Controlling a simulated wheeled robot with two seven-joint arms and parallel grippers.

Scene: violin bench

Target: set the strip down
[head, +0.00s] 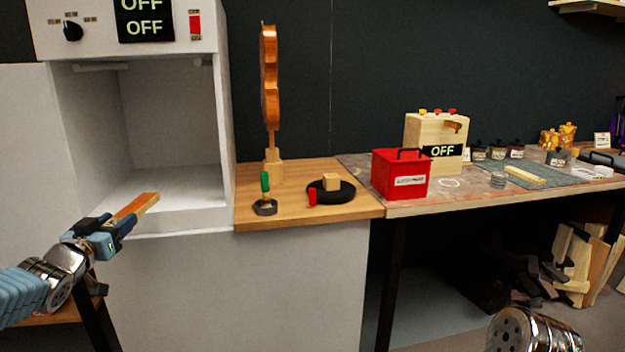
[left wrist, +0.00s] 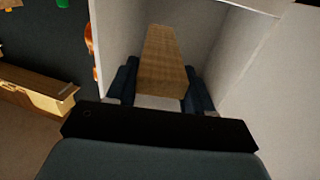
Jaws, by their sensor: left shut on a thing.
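A flat wooden strip (head: 137,207) is held at the front opening of a white open-fronted cabinet (head: 176,221). My left gripper (head: 117,223) is shut on the strip near one end; the rest of the strip sticks out past the fingers toward the cabinet floor. In the left wrist view the strip (left wrist: 160,60) lies between the two dark fingers (left wrist: 160,90) and points into the white chamber. I cannot tell whether the strip touches the cabinet floor. The right gripper is not in view; a metal part of my right arm shows at the bottom right.
Right of the cabinet, a wooden bench top (head: 340,208) bears a violin body (head: 269,80) on a stand, a green-handled tool (head: 265,190) and a black disc (head: 345,196) with a wooden block. A red box (head: 400,176) stands farther right. The cabinet floor (head: 190,185) looks clear.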

